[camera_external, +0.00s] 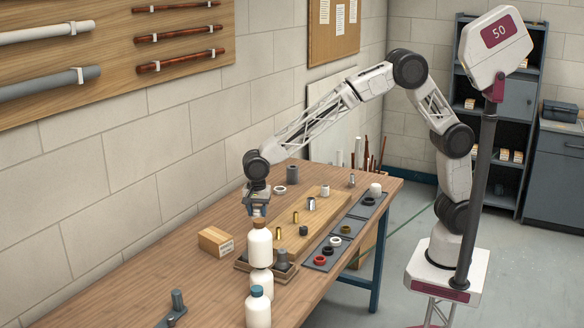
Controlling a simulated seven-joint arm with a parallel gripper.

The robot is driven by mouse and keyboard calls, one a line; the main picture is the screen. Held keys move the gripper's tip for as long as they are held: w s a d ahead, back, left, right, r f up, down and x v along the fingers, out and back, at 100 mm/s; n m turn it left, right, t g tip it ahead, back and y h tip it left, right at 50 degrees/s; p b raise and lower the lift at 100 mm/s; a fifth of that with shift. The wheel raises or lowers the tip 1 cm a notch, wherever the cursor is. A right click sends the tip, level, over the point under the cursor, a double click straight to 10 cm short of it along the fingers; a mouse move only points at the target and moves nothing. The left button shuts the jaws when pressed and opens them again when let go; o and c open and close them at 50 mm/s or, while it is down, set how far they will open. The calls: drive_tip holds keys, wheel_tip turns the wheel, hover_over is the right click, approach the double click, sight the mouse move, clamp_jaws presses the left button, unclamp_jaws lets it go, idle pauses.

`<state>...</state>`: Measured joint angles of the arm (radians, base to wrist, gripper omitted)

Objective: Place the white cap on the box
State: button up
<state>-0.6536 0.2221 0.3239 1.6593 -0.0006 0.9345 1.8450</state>
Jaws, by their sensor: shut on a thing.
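My gripper (256,207) is low over the workbench, just behind and above the white bottle with the brown cap. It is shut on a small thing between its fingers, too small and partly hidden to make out. A cardboard box (215,241) lies on the bench to the left of the gripper, with nothing on its top. A white cap-like piece (375,190) stands at the far right end of the bench. I cannot tell whether the held thing is a white cap.
White bottles (259,245) stand in front of the gripper. A wooden board (322,212) with brass fittings and dark mats (352,228) with rings lie to the right. The bench around the box is mostly clear.

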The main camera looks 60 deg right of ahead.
drive_tip(key=shift+s+a, duration=0.15)
drive_tip(key=shift+a, duration=0.05)
idle(0.3)
hover_over(215, 235)
drive_tip(key=shift+f, duration=0.7)
idle(0.4)
drive_tip(key=shift+f, duration=1.75)
drive_tip(key=shift+f, duration=0.15)
